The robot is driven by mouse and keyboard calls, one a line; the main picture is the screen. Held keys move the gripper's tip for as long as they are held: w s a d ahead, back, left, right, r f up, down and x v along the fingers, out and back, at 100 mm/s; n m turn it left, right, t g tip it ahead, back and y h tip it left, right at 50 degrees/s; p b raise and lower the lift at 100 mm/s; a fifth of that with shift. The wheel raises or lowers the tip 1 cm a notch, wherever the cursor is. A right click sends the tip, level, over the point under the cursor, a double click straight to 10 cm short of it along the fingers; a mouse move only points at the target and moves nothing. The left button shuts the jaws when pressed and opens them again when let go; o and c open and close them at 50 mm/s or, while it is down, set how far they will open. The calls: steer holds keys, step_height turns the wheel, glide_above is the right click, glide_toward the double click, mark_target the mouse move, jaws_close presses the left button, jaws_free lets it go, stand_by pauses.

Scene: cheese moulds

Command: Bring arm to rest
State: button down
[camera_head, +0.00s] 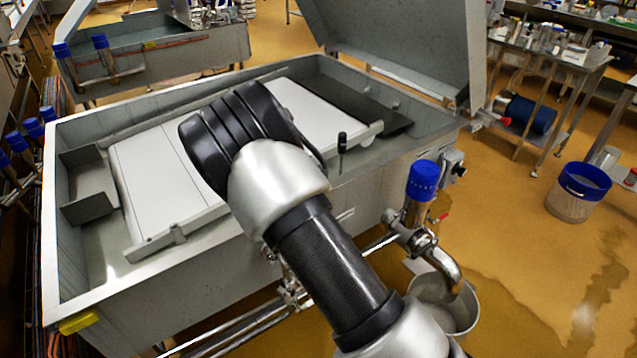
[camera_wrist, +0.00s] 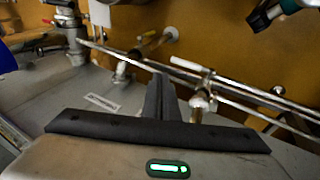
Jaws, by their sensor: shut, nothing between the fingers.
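My arm shows in the head view, reaching up from the lower right and bending over the near edge of a large steel vat (camera_head: 75,295). My gripper is hidden behind the arm there. In the wrist view my gripper (camera_wrist: 161,82) shows as dark fingers, shut together and empty. Steel pipes (camera_wrist: 235,90) with valves run beyond the fingertips. The vat's grey side wall with a small label (camera_wrist: 101,102) is to the left of the fingers. I cannot tell the exact gap between the gripper and the pipes.
A blue-capped valve (camera_head: 422,180) on a bent pipe stands at the vat's front right, above a steel bucket (camera_head: 466,310). The vat's raised lid (camera_head: 400,45) is behind. A blue-rimmed bucket (camera_head: 575,205) stands at right. Wet yellow floor lies open between the buckets.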

steer(key=s+d+r+m+y, duration=0.1)
steer(key=s+r+m+y, duration=0.1)
steer(key=r, duration=1.2)
steer(key=s+d+r+m+y, duration=0.1)
steer(key=s+r+m, duration=0.2)
steer(key=r, duration=1)
steer(key=s+d+r+m+t, duration=0.1)
steer(key=s+d+r, duration=0.3)
steer(key=s+r, duration=0.3)
steer(key=s+d+r+m, duration=0.1)
steer(key=s+d+r, duration=0.3)
steer(key=s+r, duration=0.35)
step_height(320, 180, up, 19)
steer(key=p, duration=1.9)
steer(key=shift+s+h, duration=0.4)
steer(key=shift+d, duration=0.1)
